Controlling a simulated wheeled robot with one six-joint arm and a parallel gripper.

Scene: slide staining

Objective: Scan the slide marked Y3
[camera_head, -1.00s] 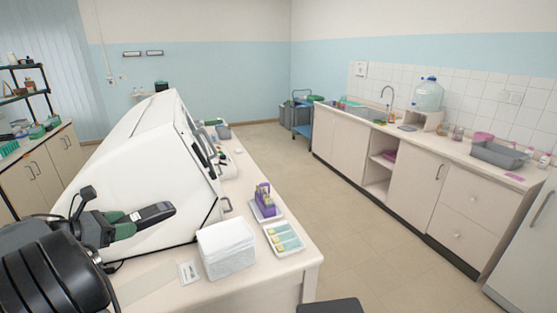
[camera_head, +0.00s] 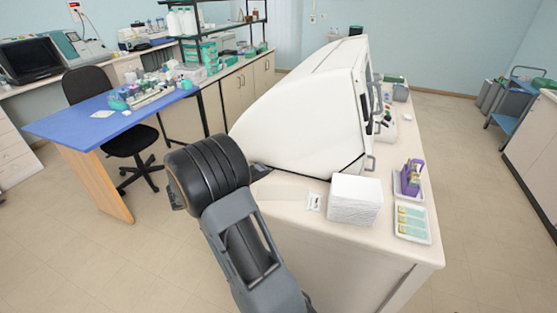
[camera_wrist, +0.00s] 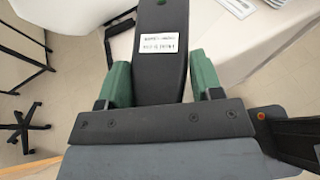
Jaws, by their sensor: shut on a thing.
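In the wrist view, my gripper (camera_wrist: 162,80) has its green fingers shut on a dark handheld device with a white printed label (camera_wrist: 163,25), which looks like a scanner. In the head view my arm hides the gripper; a small dark tip (camera_head: 262,171) shows beside it near the white machine. Several slides (camera_head: 411,216) with coloured ends lie in a white tray (camera_head: 412,240) at the bench's front right. A purple rack (camera_head: 406,182) with more slides stands behind it. No slide marking, including Y3, is legible.
The white machine (camera_head: 300,105) fills the bench's left side. A white stack of towels (camera_head: 354,207) and a small printed card (camera_head: 314,202) lie in front of it.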

